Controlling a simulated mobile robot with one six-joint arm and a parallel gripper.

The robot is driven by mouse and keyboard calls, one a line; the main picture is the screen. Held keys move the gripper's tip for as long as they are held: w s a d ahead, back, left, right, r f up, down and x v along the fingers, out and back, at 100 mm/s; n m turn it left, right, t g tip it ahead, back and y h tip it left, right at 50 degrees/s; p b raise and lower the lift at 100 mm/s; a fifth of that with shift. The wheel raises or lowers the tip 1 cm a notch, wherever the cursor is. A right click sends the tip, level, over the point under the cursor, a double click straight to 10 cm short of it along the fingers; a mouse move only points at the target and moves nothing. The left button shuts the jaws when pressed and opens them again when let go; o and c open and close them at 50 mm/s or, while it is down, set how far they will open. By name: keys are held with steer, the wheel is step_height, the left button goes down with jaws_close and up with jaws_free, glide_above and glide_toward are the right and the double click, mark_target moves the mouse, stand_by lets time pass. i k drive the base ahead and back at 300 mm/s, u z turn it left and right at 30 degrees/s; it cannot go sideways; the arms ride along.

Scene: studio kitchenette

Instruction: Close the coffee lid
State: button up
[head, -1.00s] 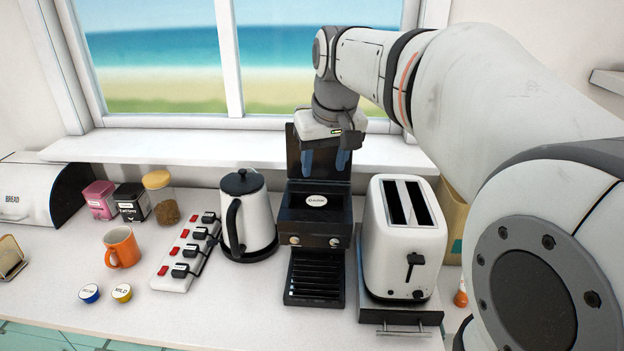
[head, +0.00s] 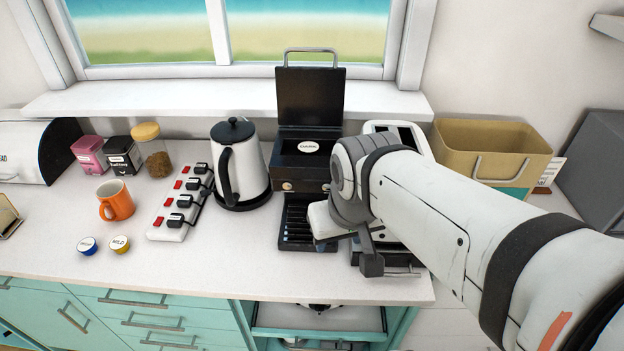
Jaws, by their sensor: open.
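The black coffee machine (head: 307,176) stands on the counter against the window sill. Its lid (head: 310,98) is open and stands upright at the back, with a curved metal handle on its top edge. A round capsule with a white label (head: 308,147) sits in the top opening. My gripper (head: 320,246) is low in front of the machine, over its slatted drip tray (head: 297,222), well below the lid and apart from it. It is open with nothing seen in it. My wrist partly hides the fingers and the tray's right side.
A kettle (head: 238,165) stands close left of the machine. A white toaster (head: 398,133) stands to its right, mostly behind my arm. A power strip (head: 180,208), an orange mug (head: 116,201) and two capsules lie further left.

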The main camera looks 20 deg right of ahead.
mark_target(306, 96)
steer(key=z, duration=1.15)
steer(key=k, duration=0.95)
steer(key=u, duration=1.05)
steer(key=i, duration=1)
